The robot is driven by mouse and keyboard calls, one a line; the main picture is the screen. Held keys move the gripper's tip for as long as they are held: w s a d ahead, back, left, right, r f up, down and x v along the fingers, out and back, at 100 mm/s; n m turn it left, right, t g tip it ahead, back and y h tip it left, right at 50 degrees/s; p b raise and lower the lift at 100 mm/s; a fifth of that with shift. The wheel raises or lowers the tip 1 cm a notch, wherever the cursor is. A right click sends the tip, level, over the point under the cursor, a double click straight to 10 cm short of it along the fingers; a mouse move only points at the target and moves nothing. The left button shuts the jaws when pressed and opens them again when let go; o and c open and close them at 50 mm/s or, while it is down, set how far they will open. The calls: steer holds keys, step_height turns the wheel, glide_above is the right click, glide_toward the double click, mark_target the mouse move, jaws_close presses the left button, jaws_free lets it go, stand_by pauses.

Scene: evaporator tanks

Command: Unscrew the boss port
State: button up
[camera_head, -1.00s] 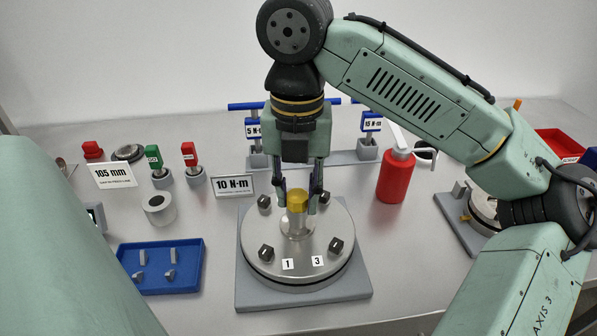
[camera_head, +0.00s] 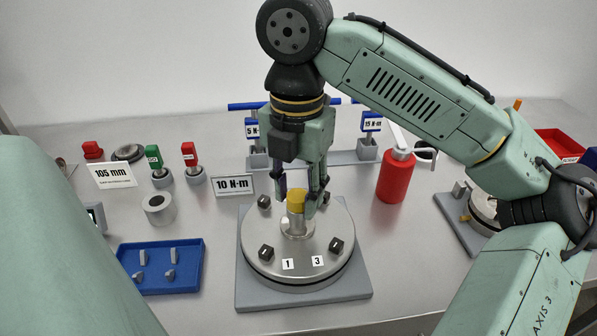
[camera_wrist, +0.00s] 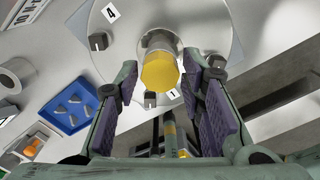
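The boss port has a yellow hexagonal cap (camera_head: 296,201) on a metal neck at the middle of a round steel lid (camera_head: 290,254). The cap also shows in the wrist view (camera_wrist: 160,73), facing the camera. My gripper (camera_head: 301,204) points down over the lid, with a finger on either side of the cap. In the wrist view my gripper's fingers (camera_wrist: 166,82) are spread, with narrow gaps visible between pads and cap. Whether the far finger touches the cap is hidden in the head view.
Several dark clamp blocks (camera_head: 335,246) stand around the lid. A blue tray (camera_head: 190,280) with small grey parts lies left. A 10 N-m sign (camera_head: 234,185) and a torque tool rack (camera_head: 343,158) stand behind. A red bottle (camera_head: 395,179) stands right.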

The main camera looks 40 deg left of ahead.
steer(key=m, duration=1)
steer(key=shift+m, duration=0.4)
steer(key=m, duration=1.5)
steer(key=shift+c, duration=0.5)
jaws_close()
